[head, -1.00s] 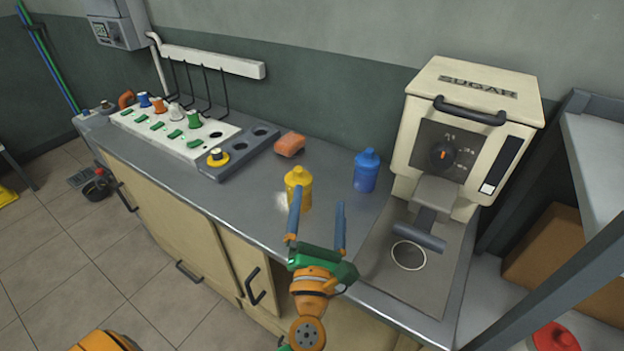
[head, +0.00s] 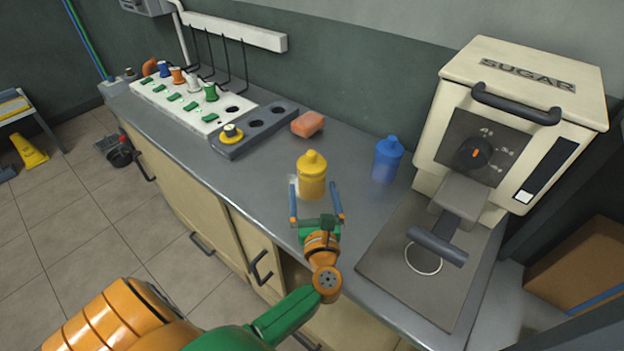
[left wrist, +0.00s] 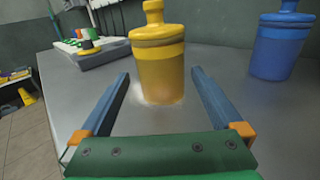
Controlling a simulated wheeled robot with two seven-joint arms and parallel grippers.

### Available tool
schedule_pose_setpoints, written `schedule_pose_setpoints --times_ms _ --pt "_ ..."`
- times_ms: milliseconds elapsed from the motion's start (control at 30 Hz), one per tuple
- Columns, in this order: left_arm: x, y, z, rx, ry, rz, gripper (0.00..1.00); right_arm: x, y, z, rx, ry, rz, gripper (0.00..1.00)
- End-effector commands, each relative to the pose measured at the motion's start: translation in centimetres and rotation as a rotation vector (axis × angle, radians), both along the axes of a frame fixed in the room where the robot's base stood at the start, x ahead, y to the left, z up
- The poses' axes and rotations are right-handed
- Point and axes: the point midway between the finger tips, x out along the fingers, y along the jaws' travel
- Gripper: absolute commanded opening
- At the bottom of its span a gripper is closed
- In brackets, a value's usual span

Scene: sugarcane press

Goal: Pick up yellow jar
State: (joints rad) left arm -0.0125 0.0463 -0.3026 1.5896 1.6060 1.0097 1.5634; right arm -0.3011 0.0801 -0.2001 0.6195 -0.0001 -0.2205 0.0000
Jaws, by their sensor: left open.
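The yellow jar (head: 311,176) stands upright on the grey metal counter (head: 362,130), near its front edge. It has a rounded lid with a knob. My left gripper (head: 316,190) is open, just in front of the jar, with one blue finger toward each side. In the left wrist view the yellow jar (left wrist: 160,75) is ahead and centred between the open fingers (left wrist: 160,80); its base appears around the level of the fingertips. The fingers do not touch it. My right gripper does not show.
A blue jar (head: 387,158) stands right of the yellow jar. The sugar press (head: 500,110) is at the right end. A white panel with coloured knobs (head: 190,100) and a grey holder (head: 258,130) are at the left.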

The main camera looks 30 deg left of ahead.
Motion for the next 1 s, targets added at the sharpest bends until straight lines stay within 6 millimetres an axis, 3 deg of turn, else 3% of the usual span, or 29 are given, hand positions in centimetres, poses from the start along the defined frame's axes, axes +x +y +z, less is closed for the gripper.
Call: schedule_pose_setpoints --times_ms 100,367,700,1000 --pt "1.47 1.20 0.16 0.003 -0.002 -0.001 1.00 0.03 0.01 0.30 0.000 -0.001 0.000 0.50" --pt "1.75 1.47 0.00 -0.001 0.001 -0.001 0.97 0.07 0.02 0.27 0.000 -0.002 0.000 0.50" --pt "1.75 1.44 0.00 0.000 0.000 -0.001 0.07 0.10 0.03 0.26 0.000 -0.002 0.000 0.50" --pt "1.75 1.41 0.67 -0.002 -0.001 -0.001 0.07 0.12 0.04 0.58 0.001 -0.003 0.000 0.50"
